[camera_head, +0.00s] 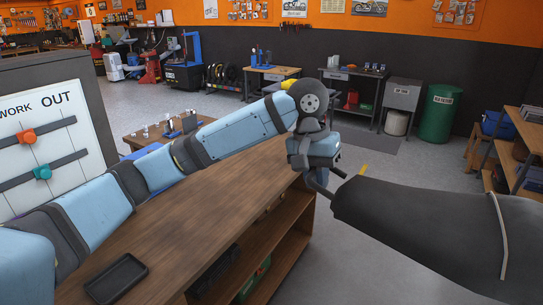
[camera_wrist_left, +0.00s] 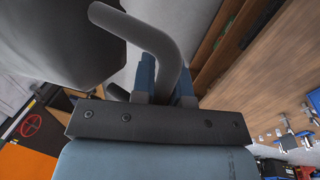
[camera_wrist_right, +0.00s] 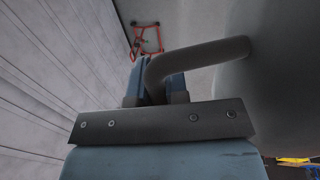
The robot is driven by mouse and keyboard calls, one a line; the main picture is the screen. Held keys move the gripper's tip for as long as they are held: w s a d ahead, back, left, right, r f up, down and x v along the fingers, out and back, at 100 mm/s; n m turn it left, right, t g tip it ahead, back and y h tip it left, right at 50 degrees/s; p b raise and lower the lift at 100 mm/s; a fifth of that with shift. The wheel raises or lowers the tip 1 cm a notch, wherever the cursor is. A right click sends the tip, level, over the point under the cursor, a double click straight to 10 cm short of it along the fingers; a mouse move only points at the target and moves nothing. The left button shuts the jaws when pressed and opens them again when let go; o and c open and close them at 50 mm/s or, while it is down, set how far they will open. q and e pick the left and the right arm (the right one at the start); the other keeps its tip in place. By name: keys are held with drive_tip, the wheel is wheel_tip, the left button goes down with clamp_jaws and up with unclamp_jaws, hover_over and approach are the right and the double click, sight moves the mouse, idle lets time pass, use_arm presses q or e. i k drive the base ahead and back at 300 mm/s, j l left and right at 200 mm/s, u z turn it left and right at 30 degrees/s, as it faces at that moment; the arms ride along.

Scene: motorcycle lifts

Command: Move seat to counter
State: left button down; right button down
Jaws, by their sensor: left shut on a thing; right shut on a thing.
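The black seat (camera_head: 440,215) hangs in the air at the right of the head view, over the floor beside the counter. The wooden counter (camera_head: 190,220) runs from the bottom of the head view up its middle. My left gripper (camera_head: 317,168) is shut on a bent tube at the seat's near-left end. In the left wrist view the seat (camera_wrist_left: 50,45) fills the upper left. My right gripper (camera_wrist_right: 155,82) shows only in its wrist view, shut on another bent tube of the seat (camera_wrist_right: 288,80). The head view does not show the right gripper.
A black tray (camera_head: 117,279) lies on the counter's near left; much of the counter top is bare. A board (camera_head: 50,140) with sliders stands at left. Shelves (camera_head: 520,140) stand at right, a green barrel (camera_head: 438,112) behind. Open floor lies between.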

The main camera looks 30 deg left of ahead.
sight(236, 178)
drive_tip(key=i, duration=1.55)
drive_tip(key=i+l+u, duration=0.1)
drive_tip(key=i+u, duration=0.2)
drive_tip(key=i, duration=0.4)
drive_tip(key=i+u, duration=0.45)
drive_tip(key=u, duration=0.2)
drive_tip(key=i+u, duration=0.2)
drive_tip(key=u, duration=0.15)
drive_tip(key=i+u, duration=0.2)
drive_tip(key=u, duration=0.2)
drive_tip(key=i+u, duration=0.15)
drive_tip(key=u, duration=0.2)
drive_tip(key=i+u, duration=0.15)
drive_tip(key=u, duration=0.75)
